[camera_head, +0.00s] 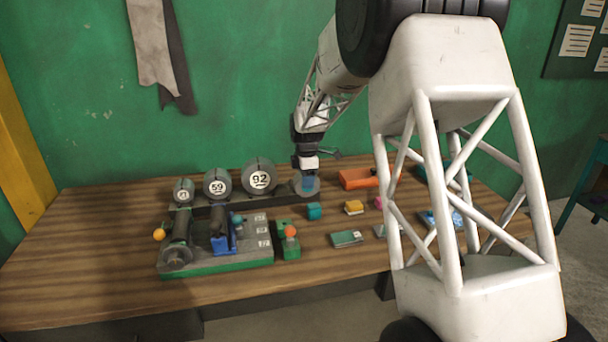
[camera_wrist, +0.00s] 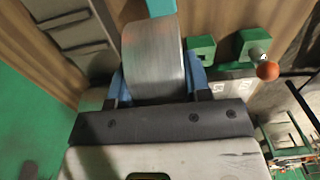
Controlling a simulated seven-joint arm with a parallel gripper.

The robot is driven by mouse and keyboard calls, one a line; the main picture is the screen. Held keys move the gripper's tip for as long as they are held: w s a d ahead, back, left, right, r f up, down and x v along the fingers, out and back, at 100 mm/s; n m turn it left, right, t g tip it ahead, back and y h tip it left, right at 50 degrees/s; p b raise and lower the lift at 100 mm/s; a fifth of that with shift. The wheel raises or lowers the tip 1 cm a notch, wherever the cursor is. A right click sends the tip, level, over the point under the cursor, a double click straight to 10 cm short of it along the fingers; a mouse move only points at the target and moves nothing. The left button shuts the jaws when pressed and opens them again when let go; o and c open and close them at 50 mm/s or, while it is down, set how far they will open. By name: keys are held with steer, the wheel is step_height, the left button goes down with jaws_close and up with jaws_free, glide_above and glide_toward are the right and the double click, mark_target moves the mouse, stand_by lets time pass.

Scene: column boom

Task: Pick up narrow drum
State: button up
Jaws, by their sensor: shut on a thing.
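A grey metal drum, the narrow drum (camera_head: 313,188), is at the right end of the row of drums on the bench. It also shows large in the wrist view (camera_wrist: 153,55), with its curved brushed side towards the camera. My gripper (camera_head: 307,179) is above it, pointing down. The blue fingers of my gripper (camera_wrist: 157,82) sit on either side of the drum and are shut on it. The fingers cover part of the drum. I cannot tell whether its underside touches the dark rack (camera_head: 285,194) or the bench.
Numbered grey drums marked 92 (camera_head: 259,176) and 59 (camera_head: 217,184) stand left of my gripper, with a smaller one (camera_head: 183,191). In front is a green-based fixture (camera_head: 220,264). An orange tray (camera_head: 357,178) and small coloured blocks (camera_head: 314,211) lie right. The bench's left end is clear.

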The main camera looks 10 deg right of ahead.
steer(key=shift+s+r, duration=0.15)
steer(key=shift+s, duration=1.1)
steer(key=shift+a, duration=0.2)
stand_by(0.6)
steer(key=s+a+r, duration=0.2)
steer(key=a+r, duration=0.1)
steer(key=a, duration=0.8)
steer(key=s+a+r, duration=0.3)
steer(key=a, duration=0.8)
steer(key=s+a+r, duration=0.3)
steer(key=a+r, duration=0.1)
steer(key=a, duration=0.7)
steer(key=shift+a, duration=0.35)
steer(key=shift+f, duration=0.1)
steer(key=shift+f, duration=2.8)
steer(key=shift+f, duration=0.9)
